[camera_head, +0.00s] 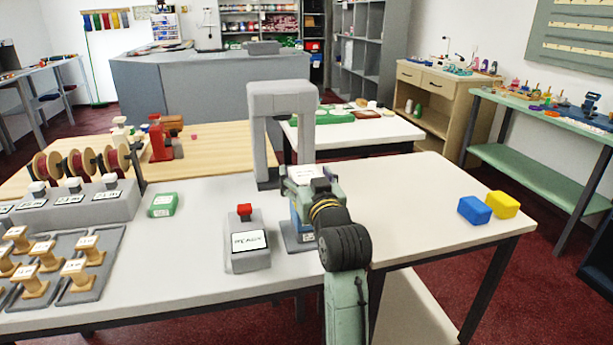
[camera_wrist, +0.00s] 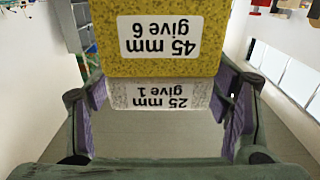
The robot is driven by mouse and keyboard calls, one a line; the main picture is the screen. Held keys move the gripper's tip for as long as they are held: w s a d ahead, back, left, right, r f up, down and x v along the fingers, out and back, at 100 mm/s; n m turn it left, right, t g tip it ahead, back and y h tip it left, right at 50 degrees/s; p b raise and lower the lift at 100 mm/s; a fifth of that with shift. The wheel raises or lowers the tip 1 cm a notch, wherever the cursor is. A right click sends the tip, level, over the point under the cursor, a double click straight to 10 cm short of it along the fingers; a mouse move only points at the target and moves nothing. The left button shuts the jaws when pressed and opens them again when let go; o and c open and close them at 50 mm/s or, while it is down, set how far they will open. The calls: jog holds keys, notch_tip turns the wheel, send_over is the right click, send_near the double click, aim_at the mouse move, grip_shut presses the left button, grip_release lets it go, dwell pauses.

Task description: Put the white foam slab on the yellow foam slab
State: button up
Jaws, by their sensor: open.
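The white foam slab, labelled "25 mm give 1", (camera_wrist: 160,94) is between my finger pads in the wrist view. The yellow foam slab, labelled "45 mm give 6", (camera_wrist: 160,64) meets its edge. The wrist view is upside down, so the white slab sits above the yellow one. My gripper (camera_wrist: 165,115) is open, its purple pads either side of the white slab. In the head view my gripper (camera_head: 312,184) is by the grey arch, and a pale labelled top (camera_head: 303,173) shows just beyond it. My arm and gripper hide the rest of the stack there.
The grey arch (camera_head: 283,88) stands close behind my gripper. A grey block with a red button (camera_head: 247,258) is left of my arm. Blue (camera_head: 474,210) and yellow (camera_head: 504,205) blocks lie at the table's right. A green packet (camera_head: 162,204) lies left; bare tabletop (camera_head: 420,215) lies right.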

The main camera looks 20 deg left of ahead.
jog(key=shift+r, duration=0.25)
jog(key=b+v, duration=0.3)
jog(key=v, duration=0.9)
